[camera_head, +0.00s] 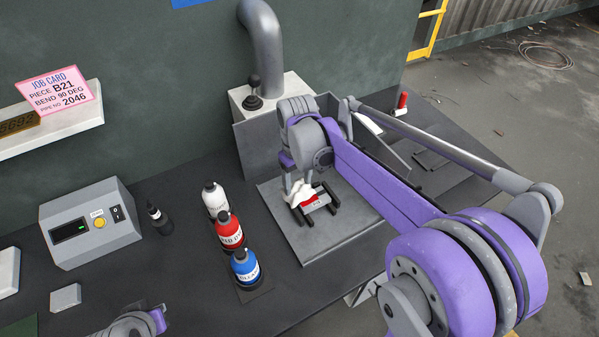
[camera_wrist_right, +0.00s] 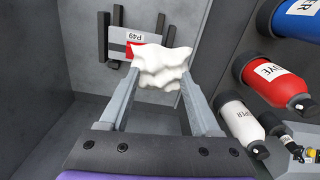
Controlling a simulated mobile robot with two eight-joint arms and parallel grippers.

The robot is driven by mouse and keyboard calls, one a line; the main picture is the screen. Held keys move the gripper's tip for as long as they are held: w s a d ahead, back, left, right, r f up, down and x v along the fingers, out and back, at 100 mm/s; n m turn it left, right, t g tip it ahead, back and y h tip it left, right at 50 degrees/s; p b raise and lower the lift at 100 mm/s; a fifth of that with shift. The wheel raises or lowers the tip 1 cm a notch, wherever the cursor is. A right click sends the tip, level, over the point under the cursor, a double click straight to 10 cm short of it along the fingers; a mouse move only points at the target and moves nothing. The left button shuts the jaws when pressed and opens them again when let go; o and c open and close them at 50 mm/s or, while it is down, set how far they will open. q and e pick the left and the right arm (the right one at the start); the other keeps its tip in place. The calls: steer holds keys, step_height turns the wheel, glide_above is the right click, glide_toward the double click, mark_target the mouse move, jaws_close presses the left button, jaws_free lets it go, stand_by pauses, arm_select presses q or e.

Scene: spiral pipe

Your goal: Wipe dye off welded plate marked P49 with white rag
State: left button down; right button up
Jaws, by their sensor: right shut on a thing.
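The plate marked P49 (camera_head: 318,202) lies on dark bars inside a grey open-sided booth. Its label (camera_wrist_right: 128,37) and a patch of red dye (camera_wrist_right: 130,49) beside it show in the right wrist view. My right gripper (camera_head: 299,188) is shut on the white rag (camera_wrist_right: 163,68), a crumpled cloth bunched between its fingertips. The rag (camera_head: 298,194) overlaps the plate's dyed side in both views and hides part of it. I cannot tell whether it presses on it. A grey and purple part of my left arm shows at the bottom left; its fingers are out of view.
White, red and blue bottles (camera_head: 229,232) stand in a row left of the booth floor (camera_head: 340,240). A small black bottle (camera_head: 159,218) and a control box (camera_head: 90,222) are farther left. A grey pipe (camera_head: 264,45) rises behind the booth.

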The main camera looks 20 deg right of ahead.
step_height(320, 180, up, 2)
steer(key=shift+w+p, duration=0.1)
steer(key=shift+p, duration=0.2)
steer(key=shift+r, duration=0.45)
arm_select(q)
step_height(320, 180, up, 2)
steer(key=shift+d, duration=0.15)
